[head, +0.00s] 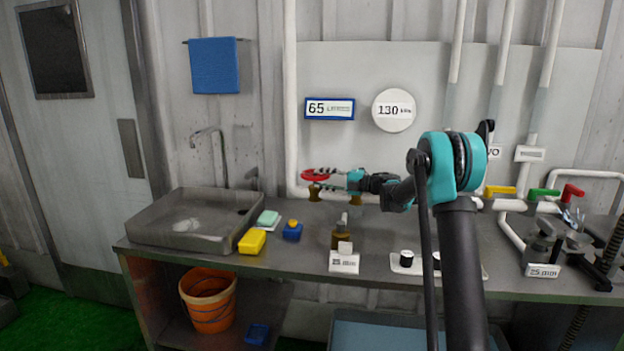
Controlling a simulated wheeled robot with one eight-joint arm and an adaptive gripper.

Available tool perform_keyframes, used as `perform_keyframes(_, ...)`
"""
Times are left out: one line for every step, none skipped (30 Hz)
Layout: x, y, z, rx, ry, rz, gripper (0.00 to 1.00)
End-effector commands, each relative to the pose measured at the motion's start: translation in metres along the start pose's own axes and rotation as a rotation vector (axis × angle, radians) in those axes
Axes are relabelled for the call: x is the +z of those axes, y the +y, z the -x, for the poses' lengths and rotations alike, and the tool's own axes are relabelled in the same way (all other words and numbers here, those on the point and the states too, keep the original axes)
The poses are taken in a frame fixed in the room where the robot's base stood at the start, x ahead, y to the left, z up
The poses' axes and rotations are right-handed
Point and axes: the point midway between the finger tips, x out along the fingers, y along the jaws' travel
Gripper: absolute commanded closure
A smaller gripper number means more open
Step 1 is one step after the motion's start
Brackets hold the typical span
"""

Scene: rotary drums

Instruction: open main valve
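A red round valve handwheel (315,175) sits on a brass valve body at the back of the counter, by the white wall pipe. My gripper (325,177) reaches in from the right at the wheel. Its two fingers look spread apart, one near the wheel's top and one lower. The fingers overlap the wheel's right side in the head view. I cannot tell whether they touch it.
A sink (165,228) with a tap is at the left. A yellow sponge (252,242), a blue bottle (292,231) and a brass piece (341,238) stand on the counter. Yellow (500,190), green (543,193) and red (573,191) lever handles are at the right.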

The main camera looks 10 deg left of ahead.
Motion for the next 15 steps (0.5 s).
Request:
perform_keyframes(0.001, 0.0, 0.013, 0.0, -0.004, 0.0, 0.64)
perform_keyframes(0.001, 0.0, 0.018, 0.0, -0.003, 0.0, 0.64)
perform_keyframes(0.001, 0.0, 0.027, 0.0, -0.003, 0.0, 0.64)
perform_keyframes(0.001, 0.0, 0.032, 0.0, -0.003, 0.0, 0.64)
perform_keyframes(0.001, 0.0, 0.037, 0.0, -0.003, 0.0, 0.64)
perform_keyframes(0.001, 0.0, 0.044, 0.0, -0.002, 0.0, 0.64)
perform_keyframes(0.0, 0.0, 0.048, 0.0, -0.002, 0.0, 0.64)
perform_keyframes(0.001, 0.0, 0.052, 0.0, -0.002, 0.0, 0.64)
perform_keyframes(0.001, 0.0, 0.056, 0.0, -0.002, 0.0, 0.64)
perform_keyframes(0.0, 0.0, 0.059, 0.0, -0.001, 0.0, 0.64)
perform_keyframes(0.0, 0.0, 0.062, 0.0, -0.001, 0.0, 0.64)
perform_keyframes(0.0, 0.0, 0.065, 0.0, -0.001, 0.0, 0.64)
perform_keyframes(0.0, 0.0, 0.066, 0.0, 0.0, 0.0, 0.64)
perform_keyframes(0.0, 0.0, 0.067, 0.0, 0.0, 0.0, 0.64)
perform_keyframes(0.0, 0.0, 0.068, 0.0, 0.0, 0.0, 0.64)
